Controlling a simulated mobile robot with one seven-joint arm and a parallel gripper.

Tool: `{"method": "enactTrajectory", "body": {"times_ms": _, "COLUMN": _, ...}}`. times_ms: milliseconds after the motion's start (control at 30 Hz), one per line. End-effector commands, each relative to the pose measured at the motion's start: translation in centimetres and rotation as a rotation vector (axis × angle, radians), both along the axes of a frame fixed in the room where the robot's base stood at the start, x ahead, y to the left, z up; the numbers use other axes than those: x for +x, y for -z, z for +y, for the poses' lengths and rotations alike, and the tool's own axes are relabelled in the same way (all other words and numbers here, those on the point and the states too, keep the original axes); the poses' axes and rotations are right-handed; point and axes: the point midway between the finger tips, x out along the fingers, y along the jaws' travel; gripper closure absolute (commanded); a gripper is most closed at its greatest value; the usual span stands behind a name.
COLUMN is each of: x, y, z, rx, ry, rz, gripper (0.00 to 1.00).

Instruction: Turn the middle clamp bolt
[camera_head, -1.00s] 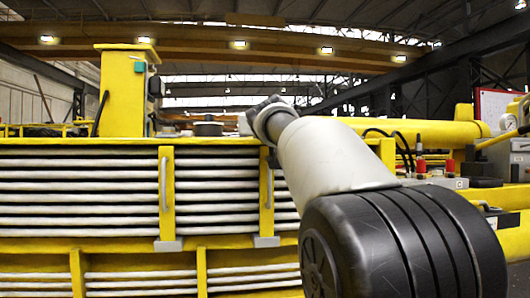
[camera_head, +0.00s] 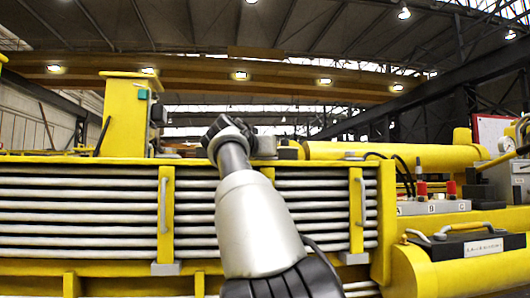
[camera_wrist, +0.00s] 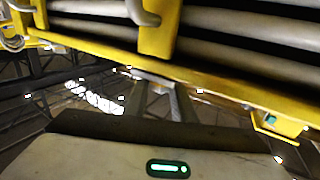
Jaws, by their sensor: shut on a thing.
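The middle clamp (camera_head: 268,174) is a yellow upright bar over grey pipes, mostly hidden behind my arm in the head view. In the upside-down wrist view, the middle clamp (camera_wrist: 160,28) shows with its grey handle. My gripper (camera_head: 228,130) is at the top of the boom frame, just left of the middle clamp in the head view. In the wrist view, my gripper (camera_wrist: 160,88) has its two fingers close together at the top rail edge, shut on a small pale part there. That part fits the clamp bolt, but the fingers hide most of it.
The left clamp (camera_head: 166,215) and right clamp (camera_head: 357,210) stand on either side. A yellow post (camera_head: 125,120) with a green box rises at the left. A yellow cylinder (camera_head: 440,265) and a black case (camera_head: 468,242) are at the right. Air above the rail is open.

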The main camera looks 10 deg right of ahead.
Motion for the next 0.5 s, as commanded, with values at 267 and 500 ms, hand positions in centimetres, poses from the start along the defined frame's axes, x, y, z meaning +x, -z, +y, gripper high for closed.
{"method": "enactTrajectory", "body": {"times_ms": 267, "x": 0.0, "y": -0.08, "z": 0.01, "rx": -0.001, "ry": 0.002, "rz": -0.002, "gripper": 0.99}}
{"method": "enactTrajectory", "body": {"times_ms": 500, "x": 0.0, "y": -0.08, "z": 0.0, "rx": -0.001, "ry": 0.002, "rz": -0.002, "gripper": 0.58}}
